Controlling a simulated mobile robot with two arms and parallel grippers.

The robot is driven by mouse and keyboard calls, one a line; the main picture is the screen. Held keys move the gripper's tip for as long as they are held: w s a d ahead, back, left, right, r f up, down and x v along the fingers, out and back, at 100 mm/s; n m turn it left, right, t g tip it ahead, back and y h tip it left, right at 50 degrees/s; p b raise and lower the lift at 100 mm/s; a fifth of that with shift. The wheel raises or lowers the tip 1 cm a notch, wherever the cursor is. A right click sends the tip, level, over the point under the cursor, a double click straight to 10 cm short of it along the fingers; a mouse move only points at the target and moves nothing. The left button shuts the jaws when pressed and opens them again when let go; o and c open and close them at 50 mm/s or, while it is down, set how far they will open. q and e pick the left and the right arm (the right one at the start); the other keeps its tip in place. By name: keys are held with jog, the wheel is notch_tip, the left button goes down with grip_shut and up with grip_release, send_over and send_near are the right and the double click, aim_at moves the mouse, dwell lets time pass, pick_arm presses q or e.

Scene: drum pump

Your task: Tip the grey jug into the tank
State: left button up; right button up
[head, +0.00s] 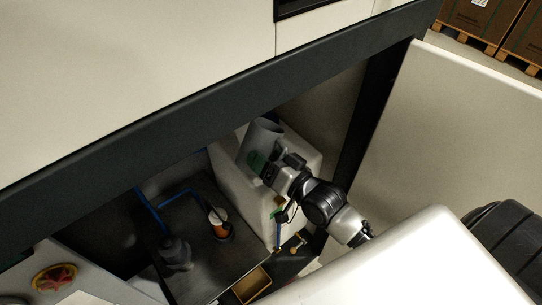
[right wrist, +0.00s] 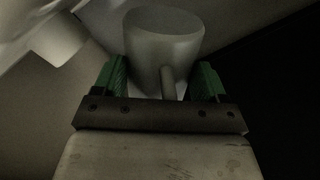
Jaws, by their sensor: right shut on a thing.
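The grey jug (head: 262,134) is inside the open cabinet, over the upper part of a white box-shaped body that looks like the tank (head: 243,205). My right gripper (head: 268,163) is shut on the jug, its green finger pads beside it. In the right wrist view, the jug (right wrist: 165,40) is ahead of the gripper (right wrist: 162,82), with its handle between the two green fingers. How far the jug is tilted, whether it touches the tank, and any tank opening are unclear. My left gripper is not in view.
A dark beam (head: 200,105) runs above the cabinet opening. A light door panel (head: 450,110) stands to the right. Left of the tank are blue pipes (head: 150,207), a dark pump-like part (head: 175,252), a white-and-orange part (head: 219,225) and a small open box (head: 252,284).

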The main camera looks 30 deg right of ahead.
aim_at(269, 146)
jog(key=m, duration=0.4)
jog(key=shift+a+r+b, duration=0.15)
jog(key=shift+a+b, duration=0.2)
jog(key=m, duration=0.3)
jog(key=shift+s+r+b, duration=0.1)
jog(key=shift+r+b, duration=0.25)
jog(key=shift+r, duration=0.05)
jog(key=shift+d+r+m+p, duration=0.1)
jog(key=shift+r+m+p, duration=0.15)
jog(key=shift+p, duration=0.25)
jog(key=shift+d+r+m+p, duration=0.2)
jog(key=shift+m+p, duration=0.55)
jog(key=shift+m, duration=0.3)
jog(key=shift+w+d+r+m+p, duration=0.2)
jog(key=shift+r+m+p, duration=0.15)
jog(key=shift+m+p, duration=0.25)
jog(key=shift+w+d+r+m+p, duration=0.1)
jog(key=shift+d+r+m+p, duration=0.15)
jog(key=shift+m+p, duration=0.3)
dwell(0.9)
